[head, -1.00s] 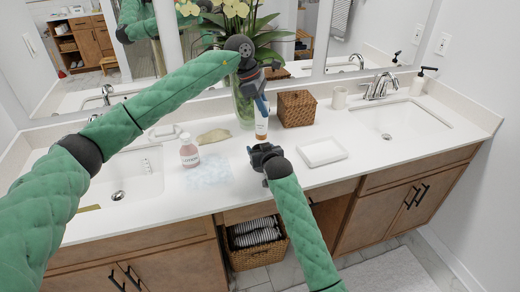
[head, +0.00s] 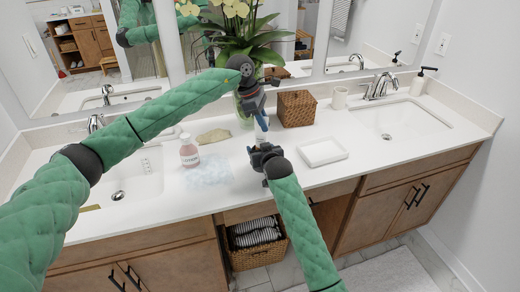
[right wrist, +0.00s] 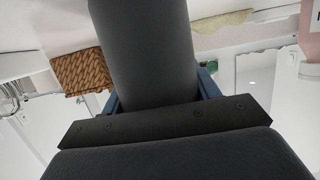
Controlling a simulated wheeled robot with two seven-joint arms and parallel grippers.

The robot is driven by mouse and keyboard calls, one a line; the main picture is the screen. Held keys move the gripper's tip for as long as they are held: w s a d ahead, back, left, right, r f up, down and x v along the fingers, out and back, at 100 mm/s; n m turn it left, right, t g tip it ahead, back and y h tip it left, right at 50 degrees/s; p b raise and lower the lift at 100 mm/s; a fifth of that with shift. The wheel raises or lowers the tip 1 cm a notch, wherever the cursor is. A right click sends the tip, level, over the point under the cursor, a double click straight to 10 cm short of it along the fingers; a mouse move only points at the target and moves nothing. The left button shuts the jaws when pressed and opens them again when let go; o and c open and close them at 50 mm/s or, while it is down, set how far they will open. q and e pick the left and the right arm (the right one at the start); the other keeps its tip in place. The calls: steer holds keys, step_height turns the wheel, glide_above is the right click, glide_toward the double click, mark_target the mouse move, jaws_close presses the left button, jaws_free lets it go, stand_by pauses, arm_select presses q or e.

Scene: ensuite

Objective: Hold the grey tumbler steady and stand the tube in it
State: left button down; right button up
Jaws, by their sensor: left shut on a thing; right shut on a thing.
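The grey tumbler (right wrist: 148,50) fills the middle of the right wrist view as a smooth dark cylinder. My right gripper (head: 264,152) is shut on it above the counter's front part. In the head view the tumbler is hidden by this gripper. My left gripper (head: 260,122) points down just above and behind the right one, shut on the tube. Only a pale sliver of the tube (head: 261,136) shows between the two grippers. Its lower end is hidden, so I cannot tell whether it is inside the tumbler.
A woven box (head: 297,108) and a white tray (head: 323,151) stand right of the grippers. A glass vase with orchids (head: 243,108) stands close behind. Sinks flank both sides.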

arm_select(q)
steer(key=shift+f, duration=0.7)
steer(key=c, duration=1.3)
jaws_free()
steer(key=v, duration=1.2)
arm_select(e)
steer(key=o, duration=1.2)
